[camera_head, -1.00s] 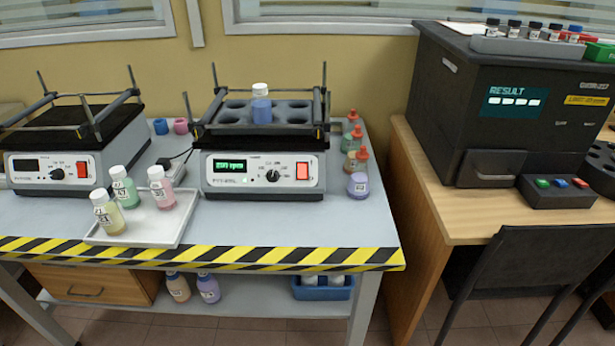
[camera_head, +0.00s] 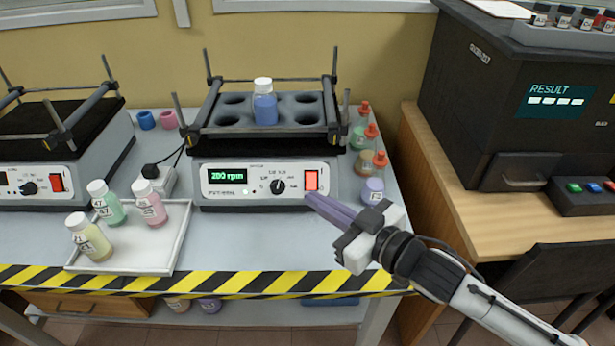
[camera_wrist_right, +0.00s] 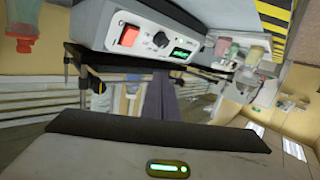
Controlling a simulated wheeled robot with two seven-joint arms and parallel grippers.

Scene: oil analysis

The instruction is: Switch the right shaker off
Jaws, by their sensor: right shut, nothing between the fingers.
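The right shaker (camera_head: 225,194) stands on the bench, its display lit green and reading 200 rpm. Its red rocker switch (camera_head: 311,180) glows at the right end of the front panel, right of the black knob (camera_head: 278,186). A bottle with blue liquid (camera_head: 264,104) stands in the tray on top. My right gripper (camera_head: 309,199) is shut and empty, its fingertips just below the switch in the head view; I cannot tell whether they touch the panel. The right wrist view shows the switch (camera_wrist_right: 129,37) and the closed fingers (camera_wrist_right: 158,95). My left gripper is not in view.
A left shaker (camera_head: 85,172) stands beside it. A white tray (camera_head: 150,262) with three bottles lies in front. Several orange-capped bottles (camera_head: 366,135) and a purple-filled bottle (camera_head: 373,191) stand right of the shaker, close to my right gripper. A dark analyser (camera_head: 500,110) stands on the wooden table.

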